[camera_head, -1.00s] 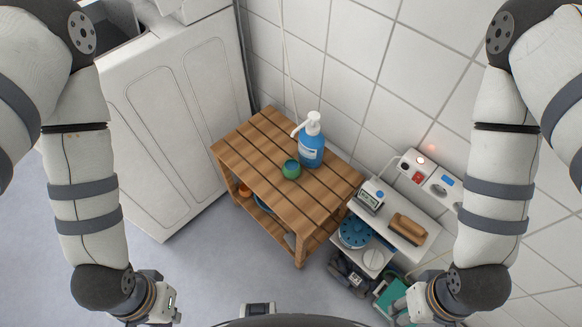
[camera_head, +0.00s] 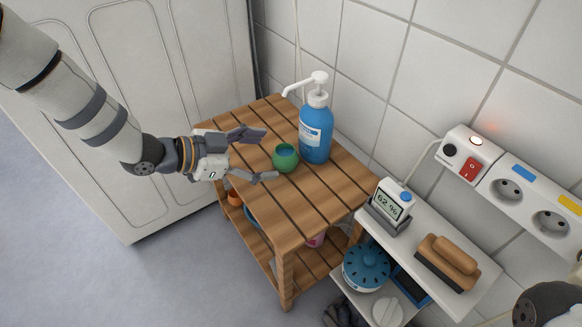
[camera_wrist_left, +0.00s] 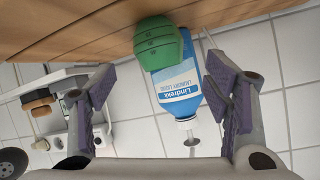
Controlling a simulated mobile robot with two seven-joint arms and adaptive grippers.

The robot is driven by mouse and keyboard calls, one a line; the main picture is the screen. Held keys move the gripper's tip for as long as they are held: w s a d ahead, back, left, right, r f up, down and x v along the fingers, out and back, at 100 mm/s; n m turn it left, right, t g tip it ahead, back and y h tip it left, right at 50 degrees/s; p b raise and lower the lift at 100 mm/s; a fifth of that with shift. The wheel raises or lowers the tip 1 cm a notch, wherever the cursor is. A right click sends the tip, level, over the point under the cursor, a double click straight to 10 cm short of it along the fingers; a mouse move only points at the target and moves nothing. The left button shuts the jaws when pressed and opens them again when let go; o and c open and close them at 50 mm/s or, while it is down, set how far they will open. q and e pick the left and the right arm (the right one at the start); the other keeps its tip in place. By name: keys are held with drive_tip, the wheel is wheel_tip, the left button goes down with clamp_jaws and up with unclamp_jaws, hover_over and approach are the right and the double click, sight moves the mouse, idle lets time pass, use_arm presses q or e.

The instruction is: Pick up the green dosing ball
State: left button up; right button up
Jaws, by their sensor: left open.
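The green dosing ball (camera_head: 285,158) sits on the slatted wooden table (camera_head: 310,205), just left of and in front of the blue pump bottle. My left gripper (camera_head: 262,156) is open over the table, its fingers pointing right toward the ball. The ball is at or just beyond the fingertips, and I cannot tell whether they touch it. In the left wrist view the ball (camera_wrist_left: 158,43) shows at the top, ahead of the open fingers (camera_wrist_left: 160,95), with dark marks on its side. My right gripper is out of view; only part of my right arm shows at the lower right corner.
The blue pump bottle (camera_head: 316,130) stands close behind the ball; it also shows in the left wrist view (camera_wrist_left: 178,88). A white shelf (camera_head: 430,235) at right holds a display device (camera_head: 388,205) and a brush (camera_head: 447,260). A white appliance (camera_head: 170,80) stands at left.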

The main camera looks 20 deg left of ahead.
sight(275, 157)
use_arm(q)
drive_tip(key=b+x, duration=0.1)
drive_tip(key=x, duration=0.2)
drive_tip(key=f+b+x, duration=0.1)
drive_tip(key=x, duration=0.2)
drive_tip(key=shift+b, duration=0.35)
drive_tip(key=shift+w+d, duration=0.15)
drive_tip(key=shift+r, duration=0.1)
drive_tip(key=shift+c, duration=0.3)
drive_tip(key=c, duration=1.1)
drive_tip(key=shift+c, duration=0.2)
